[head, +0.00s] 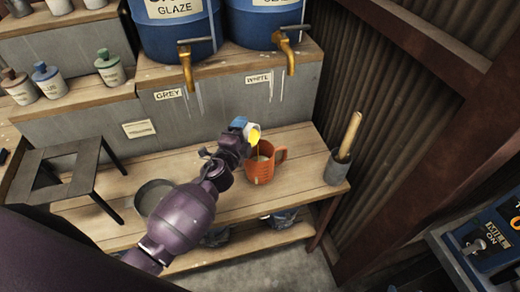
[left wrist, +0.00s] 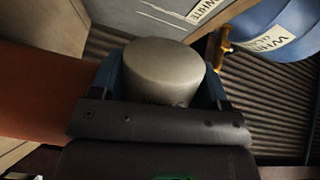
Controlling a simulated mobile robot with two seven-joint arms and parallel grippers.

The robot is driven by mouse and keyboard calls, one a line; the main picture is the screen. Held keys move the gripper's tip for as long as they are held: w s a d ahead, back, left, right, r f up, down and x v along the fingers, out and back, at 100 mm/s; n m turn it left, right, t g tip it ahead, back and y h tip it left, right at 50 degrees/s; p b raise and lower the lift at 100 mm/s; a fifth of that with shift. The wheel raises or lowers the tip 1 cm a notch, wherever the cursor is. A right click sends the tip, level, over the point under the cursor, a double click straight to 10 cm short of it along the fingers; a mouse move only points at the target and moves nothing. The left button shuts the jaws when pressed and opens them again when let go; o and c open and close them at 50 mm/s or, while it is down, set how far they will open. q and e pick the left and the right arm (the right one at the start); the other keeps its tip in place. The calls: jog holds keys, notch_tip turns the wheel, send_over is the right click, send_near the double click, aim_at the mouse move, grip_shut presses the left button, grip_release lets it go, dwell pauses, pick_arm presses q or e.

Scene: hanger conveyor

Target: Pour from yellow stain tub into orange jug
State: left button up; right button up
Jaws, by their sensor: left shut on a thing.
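My left gripper (head: 238,138) is shut on the yellow stain tub (head: 254,134) above the bench. The tub is tilted, its yellow mouth facing right and down, over the orange jug. A thin yellow stream seems to run from it towards the jug. The orange jug (head: 262,168) stands upright on the bench with its handle to the right; something pale shows inside it. In the left wrist view, the gripper jaws (left wrist: 157,92) hold the tub's pale round body (left wrist: 155,70) on both sides. My right gripper is not in view.
A grey holder (head: 337,168) with a wooden-handled tool stands right of the jug. A dark bowl (head: 152,195) and a dark metal stand (head: 70,165) are left. Two blue glaze barrels (head: 180,35) with brass taps (head: 187,65) are behind. Bare bench lies before the jug.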

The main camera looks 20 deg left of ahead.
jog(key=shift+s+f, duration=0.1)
pick_arm(q)
jog(key=shift+d+f+m+b, duration=0.15)
jog(key=shift+m+b, duration=0.25)
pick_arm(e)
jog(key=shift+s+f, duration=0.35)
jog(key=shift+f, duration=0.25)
pick_arm(q)
jog(key=shift+s+f, duration=0.1)
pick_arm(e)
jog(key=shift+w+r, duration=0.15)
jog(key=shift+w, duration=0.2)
pick_arm(q)
jog(key=shift+f+m, duration=0.1)
jog(key=shift+m, duration=0.2)
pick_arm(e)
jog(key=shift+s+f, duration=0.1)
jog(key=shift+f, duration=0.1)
